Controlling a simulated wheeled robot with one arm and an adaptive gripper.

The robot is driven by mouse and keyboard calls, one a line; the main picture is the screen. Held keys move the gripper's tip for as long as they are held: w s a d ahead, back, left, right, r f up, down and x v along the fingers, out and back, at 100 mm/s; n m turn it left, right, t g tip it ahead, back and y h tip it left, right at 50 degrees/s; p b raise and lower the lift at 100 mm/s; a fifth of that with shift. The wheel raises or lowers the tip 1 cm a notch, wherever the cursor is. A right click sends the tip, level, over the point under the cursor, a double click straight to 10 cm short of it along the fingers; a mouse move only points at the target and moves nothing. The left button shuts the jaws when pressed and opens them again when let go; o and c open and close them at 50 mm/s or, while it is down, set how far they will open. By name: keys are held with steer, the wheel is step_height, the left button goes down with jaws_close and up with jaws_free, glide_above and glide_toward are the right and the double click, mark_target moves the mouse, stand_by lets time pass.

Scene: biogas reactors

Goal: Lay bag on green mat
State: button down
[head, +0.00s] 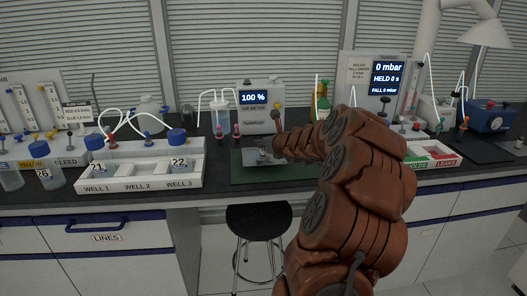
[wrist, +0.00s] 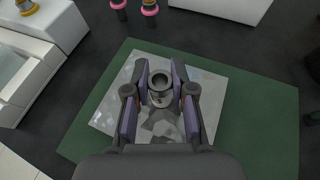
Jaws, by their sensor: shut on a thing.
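The bag (wrist: 118,112) is a pale, silvery, see-through sheet with a grey round fitting (wrist: 160,88) at its middle. In the wrist view my gripper (wrist: 160,82) has its two fingers on either side of this fitting and is shut on it. The green mat (wrist: 262,130) spreads under the bag, with green showing on several sides. In the head view the bag (head: 254,157) is over the left part of the mat (head: 290,174), under my gripper (head: 263,146). I cannot tell whether the bag touches the mat. My arm hides part of the mat's right side.
A white rack (head: 130,184) with wells and blue-capped bottles stands left of the mat. Two pink-based fittings (wrist: 149,9) stand behind it. An analyser reading 100 % (head: 258,104) is at the back. Red and green trays (head: 440,155) lie to the right.

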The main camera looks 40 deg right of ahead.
steer(key=shift+f, duration=1.2)
steer(key=shift+f+b, duration=0.15)
steer(key=shift+b, duration=0.2)
steer(key=c, duration=1)
jaws_free()
steer(key=shift+s+r, duration=0.15)
steer(key=shift+r, duration=0.1)
steer(key=p+v, duration=0.1)
steer(key=v, duration=1)
steer(key=shift+s+r+p, duration=0.2)
steer(key=shift+s+p, duration=0.15)
steer(key=shift+p, duration=0.05)
